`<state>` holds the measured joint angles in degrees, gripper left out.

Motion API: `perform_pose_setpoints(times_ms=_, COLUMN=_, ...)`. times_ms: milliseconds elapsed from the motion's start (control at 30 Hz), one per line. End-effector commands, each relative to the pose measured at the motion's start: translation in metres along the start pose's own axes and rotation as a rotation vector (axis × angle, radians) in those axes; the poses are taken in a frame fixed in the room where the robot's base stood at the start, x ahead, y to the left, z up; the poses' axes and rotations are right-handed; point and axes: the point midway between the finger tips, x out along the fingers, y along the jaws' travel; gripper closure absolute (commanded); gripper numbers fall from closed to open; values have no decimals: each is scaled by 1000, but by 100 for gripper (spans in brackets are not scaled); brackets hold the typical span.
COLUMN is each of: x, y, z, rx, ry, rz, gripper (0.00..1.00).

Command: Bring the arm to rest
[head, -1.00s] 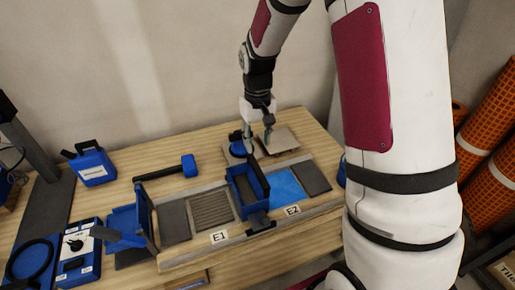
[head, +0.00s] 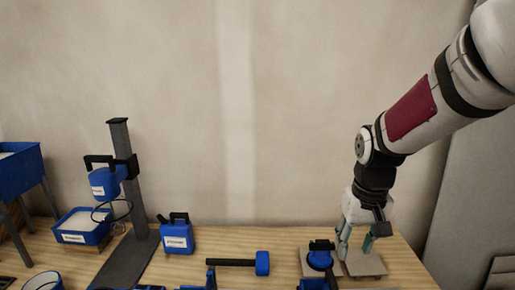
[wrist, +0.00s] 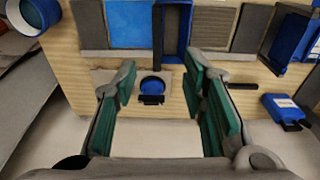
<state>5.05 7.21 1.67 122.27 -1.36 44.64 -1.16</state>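My gripper (head: 356,243) hangs at the right of the head view, over the back right of the wooden bench. In the wrist view its two green-padded fingers (wrist: 168,95) stand wide apart with nothing held between them. A blue round tool with a black handle (wrist: 151,86) lies on a pale tile beyond the fingertips. That tool also shows in the head view (head: 320,259), just left of the gripper. A second pale tile (head: 364,264) lies under the gripper; whether the fingers touch it is unclear.
A blue mallet (head: 262,263), a blue jug (head: 177,236) and a dark post stand (head: 118,135) are to the left. The wrist view shows a blue patch (wrist: 130,25) and a blue open box (wrist: 171,48) among tiles. The wall space above the bench is clear.

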Motion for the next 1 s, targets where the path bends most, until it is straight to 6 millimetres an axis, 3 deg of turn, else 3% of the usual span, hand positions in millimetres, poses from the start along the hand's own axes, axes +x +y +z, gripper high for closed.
perform_pose_setpoints(times_ms=33, x=-21, y=-2, z=13, rx=-3, ry=25, rz=2, gripper=62)
perform_pose_setpoints(times_ms=200, x=-70, y=-7, z=58, rx=-6, ry=84, rz=4, gripper=62)
perform_pose_setpoints(times_ms=433, x=-116, y=-12, z=124, rx=-11, ry=164, rz=1, gripper=62)
perform_pose_setpoints(times_ms=700, x=-138, y=-16, z=191, rx=-18, ry=242, rz=-10, gripper=62)
perform_pose_setpoints(times_ms=833, x=-140, y=-17, z=206, rx=-19, ry=259, rz=-14, gripper=62)
perform_pose_setpoints(times_ms=1000, x=-140, y=-17, z=212, rx=-20, ry=264, rz=-16, gripper=62)
